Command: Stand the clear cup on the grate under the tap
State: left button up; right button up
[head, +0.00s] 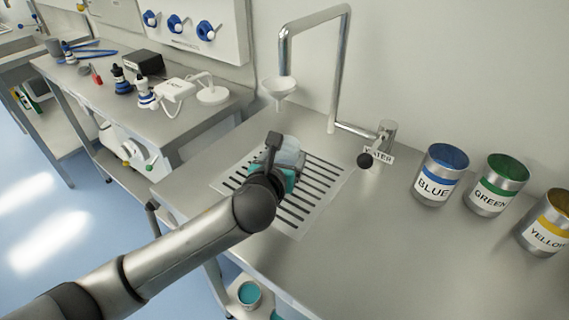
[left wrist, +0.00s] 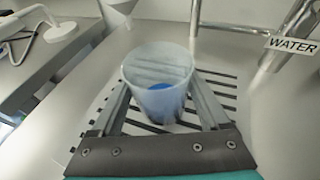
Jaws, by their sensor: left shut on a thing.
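The clear cup (head: 290,147) is pale and see-through; in the left wrist view (left wrist: 157,72) it looks upright, mouth toward the camera, with a blue patch low inside. My left gripper (head: 279,166) is shut on it, one finger on each side. The cup is over the slotted grate (head: 322,181); I cannot tell whether its base touches the grate. The metal tap (head: 346,60) bends over behind the grate, with a white funnel-shaped piece (head: 279,88) at its hanging end, behind the cup. My right gripper is not in view.
The WATER label (head: 379,154) and a black knob (head: 365,160) are at the tap's base. Blue (head: 442,174), green (head: 497,185) and yellow (head: 547,222) labelled cans stand to the right. The counter front right of the grate is clear. Another bench (head: 195,112) stands at left.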

pick_arm(q)
jog(key=shift+f, duration=0.45)
jog(key=shift+f, duration=0.15)
jog(key=o, duration=1.4)
jog(key=shift+s+r, duration=0.15)
jog(key=shift+r, duration=0.05)
jog(key=p+v, duration=0.3)
jog(key=v, duration=0.8)
jog(key=shift+s+r, duration=0.15)
jog(key=shift+s, duration=0.2)
